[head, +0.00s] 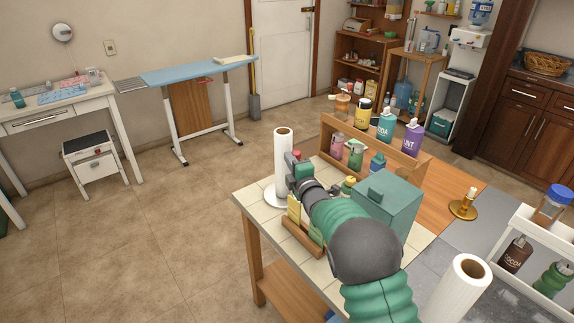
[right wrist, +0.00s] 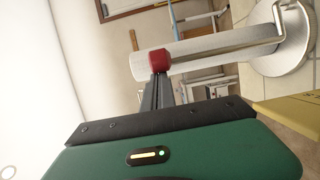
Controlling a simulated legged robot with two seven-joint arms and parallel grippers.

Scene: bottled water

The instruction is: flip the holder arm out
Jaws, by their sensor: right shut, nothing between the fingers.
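A white paper towel roll (head: 283,158) stands upright on a round pale base (head: 276,196) at the back left corner of the tiled table. In the right wrist view a pale roll (right wrist: 225,45) lies across the picture, with its round metallic base (right wrist: 285,40) at the right. My left gripper is out of view.
A teal box (head: 388,203) stands right of my right arm. A wooden rack (head: 402,160) with several bottles is behind it. Another white roll (head: 456,290) is at the front, near a white shelf (head: 525,245). A brass candle holder (head: 464,208) stands farther right.

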